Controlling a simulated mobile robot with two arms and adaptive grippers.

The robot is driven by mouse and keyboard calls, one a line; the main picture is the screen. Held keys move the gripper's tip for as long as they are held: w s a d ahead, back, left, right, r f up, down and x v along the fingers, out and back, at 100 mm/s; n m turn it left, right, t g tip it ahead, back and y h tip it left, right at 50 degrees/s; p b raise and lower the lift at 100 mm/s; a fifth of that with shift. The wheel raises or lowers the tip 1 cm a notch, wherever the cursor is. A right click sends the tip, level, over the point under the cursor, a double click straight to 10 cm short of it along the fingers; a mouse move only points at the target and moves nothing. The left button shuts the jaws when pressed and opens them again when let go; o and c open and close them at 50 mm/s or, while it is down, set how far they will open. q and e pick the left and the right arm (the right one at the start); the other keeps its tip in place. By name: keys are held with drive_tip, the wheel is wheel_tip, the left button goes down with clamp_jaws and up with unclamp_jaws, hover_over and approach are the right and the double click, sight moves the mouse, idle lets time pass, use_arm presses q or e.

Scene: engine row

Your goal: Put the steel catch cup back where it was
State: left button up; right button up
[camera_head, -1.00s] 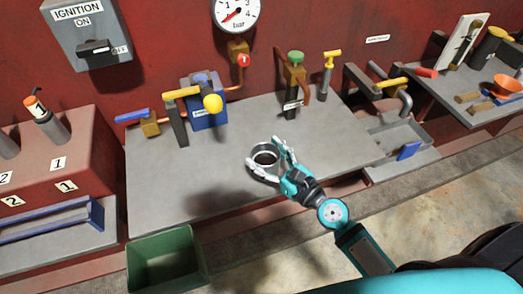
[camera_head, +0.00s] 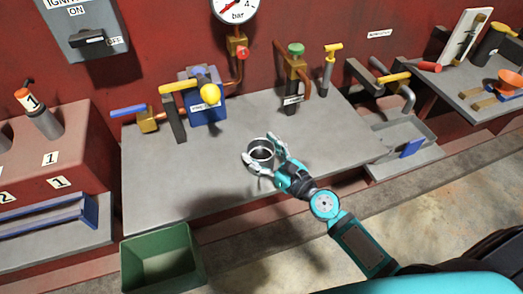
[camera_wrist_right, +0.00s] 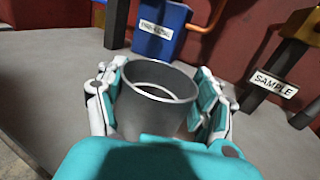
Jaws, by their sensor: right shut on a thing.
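The steel catch cup (camera_head: 262,151) is a small grey open-topped cup over the front middle of the grey bench (camera_head: 240,195). My right gripper (camera_head: 265,157) is shut on it, with a finger on each side. In the right wrist view the cup (camera_wrist_right: 155,98) stands upright between the fingers of the right gripper (camera_wrist_right: 158,105), and its inside looks empty. Its base is hidden, so I cannot tell whether it touches the bench. My left gripper is not in view.
Behind the cup stand a blue box (camera_head: 207,108) with a yellow-handled valve (camera_head: 186,86) and a green-knobbed sample tap (camera_head: 293,72). A green bin (camera_head: 162,258) stands below the bench's front left. A grey sink tray (camera_head: 398,138) is at right. The bench around the cup is clear.

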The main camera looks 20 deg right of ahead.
drive_tip(key=o, duration=1.4)
drive_tip(key=shift+c, duration=0.2)
drive_tip(key=shift+r, duration=0.1)
drive_tip(key=b+v, duration=0.5)
drive_tip(key=v, duration=0.7)
